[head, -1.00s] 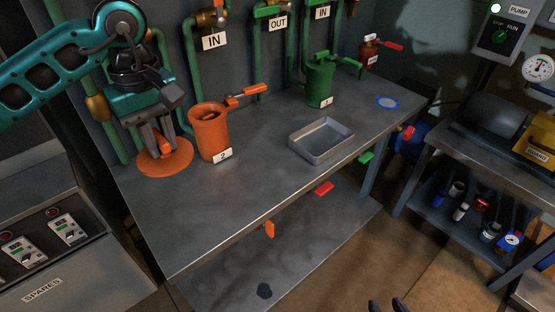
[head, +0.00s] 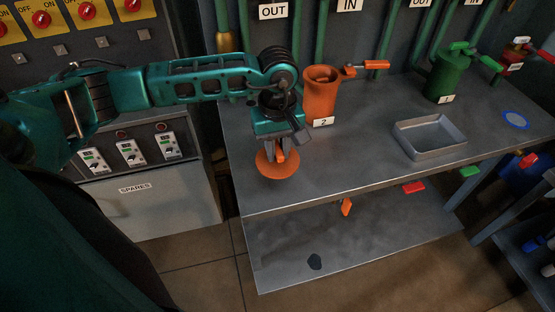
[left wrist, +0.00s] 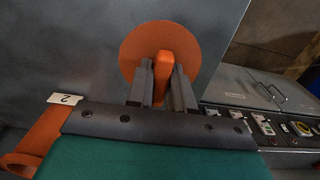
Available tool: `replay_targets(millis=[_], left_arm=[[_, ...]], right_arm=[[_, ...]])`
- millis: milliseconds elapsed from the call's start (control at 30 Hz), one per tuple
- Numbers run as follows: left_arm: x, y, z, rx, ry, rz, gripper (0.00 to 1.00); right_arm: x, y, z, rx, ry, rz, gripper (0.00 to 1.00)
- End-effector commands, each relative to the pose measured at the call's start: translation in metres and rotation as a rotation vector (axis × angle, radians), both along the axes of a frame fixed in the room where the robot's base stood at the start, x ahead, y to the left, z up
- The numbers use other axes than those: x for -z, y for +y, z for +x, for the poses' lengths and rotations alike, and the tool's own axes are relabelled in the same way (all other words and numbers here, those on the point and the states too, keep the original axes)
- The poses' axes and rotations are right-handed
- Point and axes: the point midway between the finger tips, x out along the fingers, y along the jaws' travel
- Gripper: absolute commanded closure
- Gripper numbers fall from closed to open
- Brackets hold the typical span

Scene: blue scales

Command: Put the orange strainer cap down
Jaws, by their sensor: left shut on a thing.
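The orange strainer cap (head: 268,172) is a round disc with an upright grip block. My left gripper (head: 281,157) is shut on that block from above. The cap is at the left end of the grey workbench (head: 345,180); I cannot tell whether it touches the top. In the left wrist view the cap's disc (left wrist: 135,50) lies beyond the two fingers, with its block (left wrist: 163,78) between them. The open orange strainer body (head: 320,95), labelled 2, stands upright behind and to the right of the cap. My right gripper is not in view.
A grey metal tray (head: 428,152) sits on the right part of the bench. A green strainer (head: 443,78) and a blue ring (head: 515,120) are farther right. The bench top between cap and tray is clear. A spares cabinet (head: 160,200) stands left of the bench.

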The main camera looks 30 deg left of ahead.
Motion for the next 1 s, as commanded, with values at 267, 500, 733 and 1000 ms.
replay_targets(millis=[267, 500, 733, 1000], left_arm=[[0.032, 0.000, 0.000, -0.002, 0.002, -0.001, 1.00], [0.042, 0.000, 0.001, 0.000, -0.002, -0.001, 1.00], [0.047, 0.000, 0.000, 0.000, -0.001, 0.000, 1.00], [0.046, 0.000, 0.000, 0.000, 0.001, 0.001, 0.54]], right_arm=[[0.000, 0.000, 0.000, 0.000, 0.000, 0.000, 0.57], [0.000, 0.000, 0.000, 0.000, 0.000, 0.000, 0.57], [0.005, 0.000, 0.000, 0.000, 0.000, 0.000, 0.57], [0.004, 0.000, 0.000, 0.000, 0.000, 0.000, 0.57]])
